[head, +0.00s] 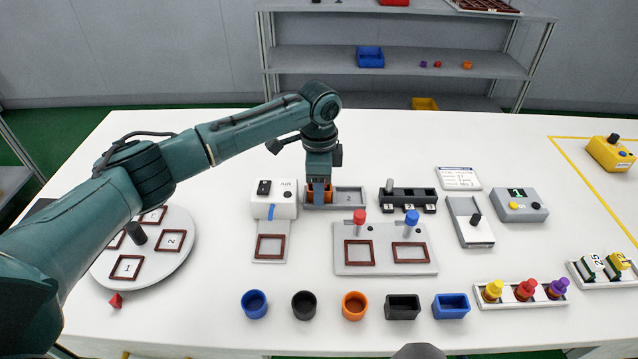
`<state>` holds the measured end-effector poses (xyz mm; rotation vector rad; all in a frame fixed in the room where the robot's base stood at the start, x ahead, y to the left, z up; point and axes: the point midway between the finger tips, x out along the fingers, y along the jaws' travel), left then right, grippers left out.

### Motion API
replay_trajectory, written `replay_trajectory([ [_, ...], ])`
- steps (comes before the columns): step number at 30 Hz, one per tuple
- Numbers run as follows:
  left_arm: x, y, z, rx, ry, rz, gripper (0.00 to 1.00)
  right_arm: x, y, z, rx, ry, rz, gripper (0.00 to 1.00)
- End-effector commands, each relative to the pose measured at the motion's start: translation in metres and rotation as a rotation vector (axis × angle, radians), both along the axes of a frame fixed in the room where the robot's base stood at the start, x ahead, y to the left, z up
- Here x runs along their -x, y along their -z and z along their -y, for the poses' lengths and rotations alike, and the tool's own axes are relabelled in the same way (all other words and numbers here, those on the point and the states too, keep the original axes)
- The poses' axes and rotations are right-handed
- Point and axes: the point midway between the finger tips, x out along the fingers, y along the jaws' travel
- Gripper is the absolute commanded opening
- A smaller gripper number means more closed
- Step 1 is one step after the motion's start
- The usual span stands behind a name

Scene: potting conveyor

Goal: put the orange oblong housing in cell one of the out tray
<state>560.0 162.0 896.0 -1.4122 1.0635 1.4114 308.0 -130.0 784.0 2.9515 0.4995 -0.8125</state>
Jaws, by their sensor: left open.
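The orange oblong housing (328,194) is in the left cell of the grey out tray (350,207), mostly hidden behind my gripper. The right cell of the tray is marked 2 and is empty. My left gripper (318,199) points down over the left cell, with its open fingers at the housing. I cannot tell whether the fingers touch it.
A white device (274,200) stands just left of the tray, and a black numbered block (408,204) stands to its right. A fixture with red and blue knobs (385,262) lies in front. Several round and oblong housings (354,306) line the front edge.

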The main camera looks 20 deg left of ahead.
Motion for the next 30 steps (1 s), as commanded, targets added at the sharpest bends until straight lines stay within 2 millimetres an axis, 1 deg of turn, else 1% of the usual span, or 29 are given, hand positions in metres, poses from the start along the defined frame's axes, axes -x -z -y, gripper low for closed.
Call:
replay_trajectory([
  [2,0.000,-0.005,0.000,0.000,0.000,0.002,0.46,0.000,0.001,0.000,-0.001,0.000,0.000,0.70],
  [5,-0.001,-0.020,0.000,0.002,0.000,0.004,0.46,0.000,0.000,0.000,-0.001,0.000,0.000,0.70],
  [8,-0.001,-0.040,0.000,0.002,0.000,0.005,0.46,0.000,0.000,-0.001,-0.002,-0.001,-0.001,0.70],
  [12,-0.001,-0.072,0.000,0.001,0.000,0.004,0.46,0.000,0.000,-0.001,-0.002,-0.001,-0.001,0.70],
  [18,-0.001,-0.107,0.001,0.001,0.000,0.002,0.46,0.000,0.000,-0.001,-0.001,-0.003,0.000,0.70],
  [21,-0.001,-0.116,0.000,0.001,-0.001,0.001,0.46,0.000,0.000,-0.001,-0.002,-0.003,0.001,0.70],
  [24,0.000,-0.122,0.000,0.001,-0.001,0.001,0.46,0.000,0.000,-0.001,-0.001,-0.003,0.001,0.70],
  [30,0.000,-0.123,0.000,0.000,-0.001,0.000,0.46,0.001,0.000,-0.001,0.000,-0.004,0.000,0.70],
])
